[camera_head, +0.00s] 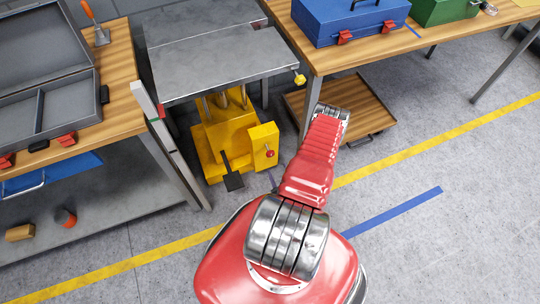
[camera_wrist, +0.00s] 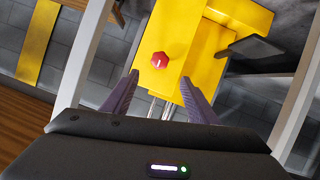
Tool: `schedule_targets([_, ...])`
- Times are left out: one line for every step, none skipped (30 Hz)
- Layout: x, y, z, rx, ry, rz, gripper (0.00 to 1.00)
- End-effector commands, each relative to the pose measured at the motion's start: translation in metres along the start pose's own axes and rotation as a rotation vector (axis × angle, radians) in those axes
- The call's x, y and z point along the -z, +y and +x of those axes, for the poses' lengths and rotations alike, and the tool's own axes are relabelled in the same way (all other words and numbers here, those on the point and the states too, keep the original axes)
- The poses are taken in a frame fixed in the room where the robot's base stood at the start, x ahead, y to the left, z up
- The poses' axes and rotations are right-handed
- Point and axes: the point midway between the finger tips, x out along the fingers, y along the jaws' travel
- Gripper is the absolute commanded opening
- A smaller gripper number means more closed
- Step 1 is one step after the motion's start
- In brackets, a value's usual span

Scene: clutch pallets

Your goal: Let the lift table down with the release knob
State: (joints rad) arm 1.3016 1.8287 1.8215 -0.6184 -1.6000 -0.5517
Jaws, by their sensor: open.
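The lift table has a grey metal top (camera_head: 215,60) on a yellow base (camera_head: 222,135), and the top stands raised near bench height. The red release knob (camera_head: 270,153) sits on a yellow box at the base's right side. In the wrist view the red knob (camera_wrist: 159,60) shows on the yellow housing (camera_wrist: 185,25), a little beyond the fingertips and between their lines. My gripper (camera_wrist: 159,78) is open and empty, its two purple fingers spread to either side below the knob. In the head view my red arm hides most of the gripper.
A black pedal (camera_head: 233,182) sticks out from the base, and it also shows in the wrist view (camera_wrist: 258,45). A wooden bench with a grey case (camera_head: 45,95) stands left. Another bench with a blue toolbox (camera_head: 350,18) stands right, with a low wooden platform (camera_head: 365,105) beneath. The right floor is clear.

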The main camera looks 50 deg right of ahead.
Motion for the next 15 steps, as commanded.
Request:
schedule_targets([0.000, 0.000, 0.000, 0.000, 0.000, 0.000, 0.53])
schedule_targets([0.000, 0.000, 0.000, 0.000, -0.001, 0.000, 0.53])
schedule_targets([0.000, 0.000, 0.001, 0.001, -0.001, 0.000, 0.53])
schedule_targets([0.000, 0.000, 0.001, 0.001, -0.001, 0.000, 0.53])
schedule_targets([0.000, 0.000, 0.002, 0.001, -0.001, 0.000, 0.53])
schedule_targets([0.000, 0.000, 0.003, 0.001, -0.001, -0.001, 0.53])
schedule_targets([0.000, 0.000, 0.005, 0.002, -0.001, -0.001, 0.53])
schedule_targets([0.000, -0.001, 0.006, 0.002, -0.001, -0.001, 0.53])
schedule_targets([0.000, -0.001, 0.009, 0.003, -0.001, -0.001, 0.53])
schedule_targets([0.000, -0.001, 0.012, 0.004, 0.000, -0.002, 0.53])
schedule_targets([0.000, -0.001, 0.015, 0.003, 0.000, -0.002, 0.53])
schedule_targets([0.000, -0.001, 0.019, 0.002, 0.000, -0.002, 0.53])
schedule_targets([0.000, -0.001, 0.022, 0.003, 0.000, -0.003, 0.53])
schedule_targets([0.001, -0.001, 0.026, 0.004, 0.001, -0.002, 0.53])
schedule_targets([0.001, -0.001, 0.031, 0.003, 0.001, -0.002, 0.53])
